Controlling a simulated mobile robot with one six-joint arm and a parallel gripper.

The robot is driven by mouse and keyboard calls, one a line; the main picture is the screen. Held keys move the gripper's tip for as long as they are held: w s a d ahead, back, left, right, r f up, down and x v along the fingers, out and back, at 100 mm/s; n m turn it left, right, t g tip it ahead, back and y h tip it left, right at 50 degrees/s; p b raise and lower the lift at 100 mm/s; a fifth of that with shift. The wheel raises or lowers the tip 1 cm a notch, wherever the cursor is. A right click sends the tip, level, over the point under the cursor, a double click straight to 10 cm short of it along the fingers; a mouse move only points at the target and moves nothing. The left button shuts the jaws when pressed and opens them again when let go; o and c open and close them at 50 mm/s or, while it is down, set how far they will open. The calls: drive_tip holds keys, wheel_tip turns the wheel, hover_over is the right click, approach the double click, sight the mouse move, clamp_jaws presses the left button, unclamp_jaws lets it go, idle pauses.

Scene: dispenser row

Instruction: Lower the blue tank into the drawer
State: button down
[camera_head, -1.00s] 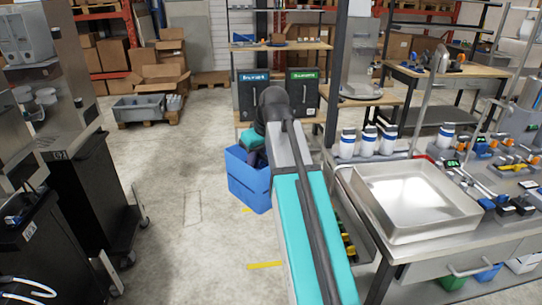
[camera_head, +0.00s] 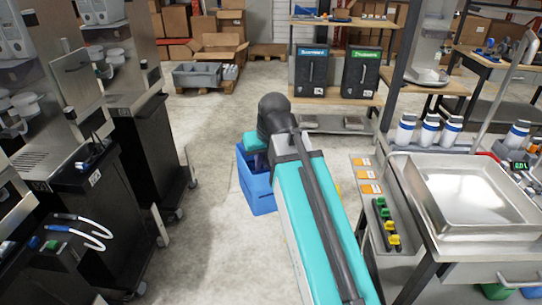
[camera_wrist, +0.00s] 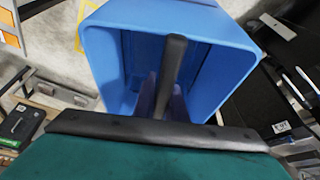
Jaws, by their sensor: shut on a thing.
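The blue tank (camera_head: 259,184) hangs from my arm near the middle of the head view, above the bare floor. In the wrist view the blue tank (camera_wrist: 222,65) is an open-topped box with a dark handle bar (camera_wrist: 173,62) across it. My gripper (camera_wrist: 163,98) is shut on this handle; its purple-tinted fingers partly show. In the head view my arm hides the gripper and part of the tank. Black cabinets (camera_head: 150,150) stand under the dispensers at left, with black units and white hoses (camera_head: 85,228) in front. I cannot tell which part is the drawer.
Clear concrete floor (camera_head: 205,215) lies between the tank and the cabinets. At right a bench holds a metal tray (camera_head: 478,240) and several white bottles (camera_head: 428,131). Black bins (camera_head: 360,75) stand on a shelf at the back. A grey crate (camera_head: 205,76) is on a pallet behind.

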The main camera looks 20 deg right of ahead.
drive_tip(key=shift+d+m+h, duration=0.15)
drive_tip(key=shift+m+h, duration=0.15)
drive_tip(key=shift+m, duration=0.2)
idle(0.5)
